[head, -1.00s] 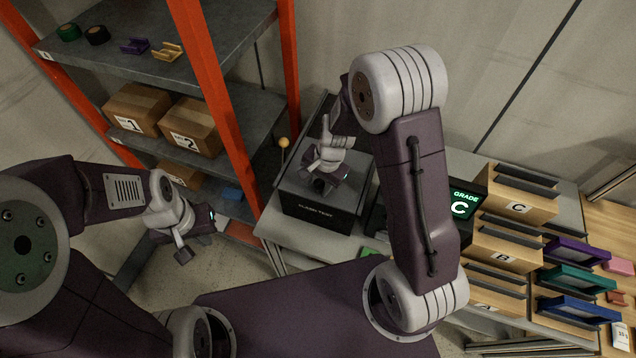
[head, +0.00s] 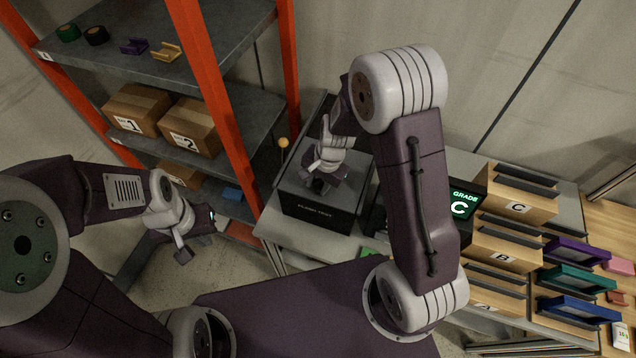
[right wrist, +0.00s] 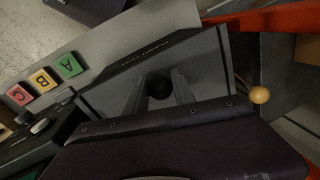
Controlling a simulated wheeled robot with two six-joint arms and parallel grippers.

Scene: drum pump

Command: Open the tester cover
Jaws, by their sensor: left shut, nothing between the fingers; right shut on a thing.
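The tester (head: 312,216) is a dark grey box on the bench, with white lettering on its front; the lettered front also shows in the right wrist view (right wrist: 150,58). Its cover (right wrist: 205,75) looks flat and down, with a round black knob (right wrist: 160,87) on it. My right gripper (head: 318,186) is over the cover, with its two fingers (right wrist: 159,92) either side of the knob, shut on it. In the head view the knob is hidden by the gripper. My left gripper (head: 186,248) is shut and empty, away to the left of the tester.
An orange-posted shelf (head: 210,80) with boxes stands left of the tester. A yellowish ball (head: 283,142) on a thin stem is beside the tester. To the right are a screen reading GRADE C (head: 463,204) and brown bins (head: 510,208). Coloured A, B, C buttons (right wrist: 45,80) are on the bench.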

